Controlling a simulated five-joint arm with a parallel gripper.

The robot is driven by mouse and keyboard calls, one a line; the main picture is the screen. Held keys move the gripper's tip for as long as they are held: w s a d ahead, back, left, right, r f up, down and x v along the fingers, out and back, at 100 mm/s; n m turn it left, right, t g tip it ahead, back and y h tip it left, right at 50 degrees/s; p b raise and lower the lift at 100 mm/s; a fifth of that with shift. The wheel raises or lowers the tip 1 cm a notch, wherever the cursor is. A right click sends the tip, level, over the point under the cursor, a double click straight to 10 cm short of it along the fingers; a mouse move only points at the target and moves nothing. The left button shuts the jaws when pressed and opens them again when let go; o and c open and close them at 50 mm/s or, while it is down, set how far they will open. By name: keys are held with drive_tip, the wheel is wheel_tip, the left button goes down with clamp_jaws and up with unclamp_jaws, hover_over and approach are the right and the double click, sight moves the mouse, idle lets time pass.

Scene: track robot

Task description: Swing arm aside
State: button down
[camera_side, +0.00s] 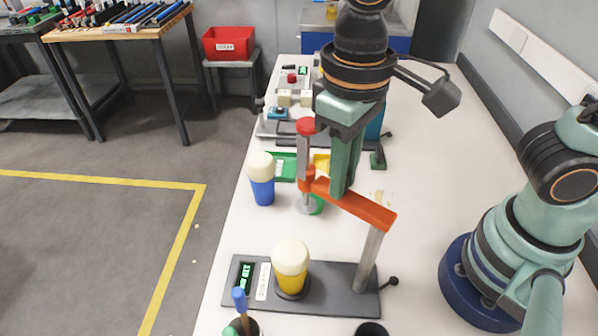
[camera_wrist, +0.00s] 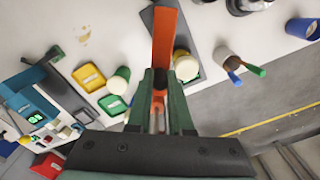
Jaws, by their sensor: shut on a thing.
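The orange swing arm (camera_side: 362,206) runs from the top of a grey post (camera_side: 369,258) towards the back left, with a red-topped plunger (camera_side: 304,150) at its far end. My gripper (camera_side: 343,190) is shut on the orange arm between post and plunger. In the wrist view the arm (camera_wrist: 165,35) passes between my fingers (camera_wrist: 160,88). The post stands at the right of a dark base plate (camera_side: 335,278). A yellow cup with a cream top (camera_side: 290,264) stands upright on the plate. The plunger is behind this cup, apart from it in the side view.
A blue cup with a cream top (camera_side: 262,180) stands left of the plunger. Green (camera_side: 285,165) and yellow (camera_side: 321,160) trays lie behind. A tool cup (camera_side: 241,326) stands at the front edge. The table's right side (camera_side: 430,190) is clear.

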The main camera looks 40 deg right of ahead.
drive_tip(key=shift+s+d+r+m, duration=0.1)
drive_tip(key=shift+s+d+m, duration=0.15)
drive_tip(key=shift+d+m, duration=1.15)
drive_tip(key=shift+s+d+f+m, duration=0.1)
drive_tip(key=shift+s+d+m, duration=0.25)
drive_tip(key=shift+m, duration=2.05)
drive_tip(key=shift+s+d+r+m, duration=0.15)
drive_tip(key=shift+d+m, duration=0.8)
drive_tip(key=shift+m, duration=0.95)
drive_tip(key=shift+s+d, duration=0.1)
drive_tip(key=c, duration=0.8)
unclamp_jaws()
wheel_tip(320, 180, up, 12)
drive_tip(key=shift+f, duration=0.1)
